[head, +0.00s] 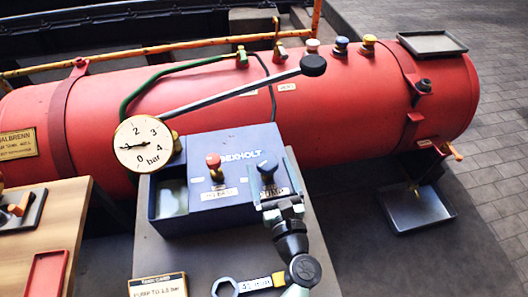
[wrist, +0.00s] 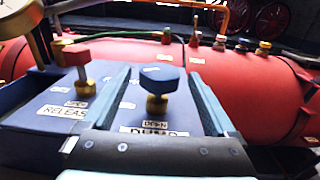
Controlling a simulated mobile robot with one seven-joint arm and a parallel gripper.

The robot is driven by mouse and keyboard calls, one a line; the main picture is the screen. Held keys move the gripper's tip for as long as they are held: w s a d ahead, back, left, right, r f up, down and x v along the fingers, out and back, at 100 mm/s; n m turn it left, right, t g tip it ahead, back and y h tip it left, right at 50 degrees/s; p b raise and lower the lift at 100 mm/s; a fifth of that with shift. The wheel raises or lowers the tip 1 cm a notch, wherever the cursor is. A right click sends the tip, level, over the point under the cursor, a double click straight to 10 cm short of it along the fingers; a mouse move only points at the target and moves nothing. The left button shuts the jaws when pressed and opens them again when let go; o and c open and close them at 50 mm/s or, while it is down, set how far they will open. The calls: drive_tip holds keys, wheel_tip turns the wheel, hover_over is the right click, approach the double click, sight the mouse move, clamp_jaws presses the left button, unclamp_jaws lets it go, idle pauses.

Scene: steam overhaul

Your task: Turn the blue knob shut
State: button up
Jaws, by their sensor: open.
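A blue knob (head: 267,165) on a brass stem stands on top of the dark blue box (head: 168,232), at its right side. In the wrist view the blue knob (wrist: 160,78) sits between the two fingers of my gripper (wrist: 160,92), with visible gaps on both sides. My gripper (head: 268,180) is open around the knob and does not seem to touch it. A label reading DUMP (wrist: 155,131) lies in front of the stem, partly covered by my gripper. A second, smaller blue knob (head: 341,44) stands on the red tank.
A red knob (head: 213,161) with a RELEASE label is left of the blue one. A pressure gauge (head: 143,144) stands at the box's left, its needle near 1. A long black-ended lever (head: 240,88) slants above the box. The red tank (head: 330,120) lies behind; a spanner (head: 245,286) lies in front.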

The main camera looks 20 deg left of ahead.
sight(270, 154)
drive_tip(key=shift+b+x, duration=0.4)
drive_tip(key=shift+x, duration=2.4)
drive_tip(key=c, duration=1.4)
drive_tip(key=shift+m+h, duration=0.3)
drive_tip(key=shift+h, duration=0.1)
drive_tip(key=m+t+h, duration=0.1)
drive_tip(key=m+t+h+b, duration=0.1)
drive_tip(key=h, duration=0.1)
drive_tip(key=shift+w+d+f, duration=0.1)
drive_tip(key=shift+w+d, duration=0.05)
drive_tip(key=shift+d, duration=0.15)
drive_tip(key=shift+w+d+m+t+h+b, duration=0.1)
drive_tip(key=shift+d+m+t+h+b, duration=0.1)
drive_tip(key=shift+m+h, duration=0.45)
drive_tip(key=shift+s+d+m+t+h+b, duration=0.15)
drive_tip(key=shift+m+h, duration=0.25)
drive_tip(key=shift+h, duration=0.5)
drive_tip(key=shift+w+d+m+t+h+b, duration=0.15)
drive_tip(key=shift+m+t+h+b, duration=0.1)
drive_tip(key=shift+m+h, duration=0.4)
drive_tip(key=shift+h, duration=0.3)
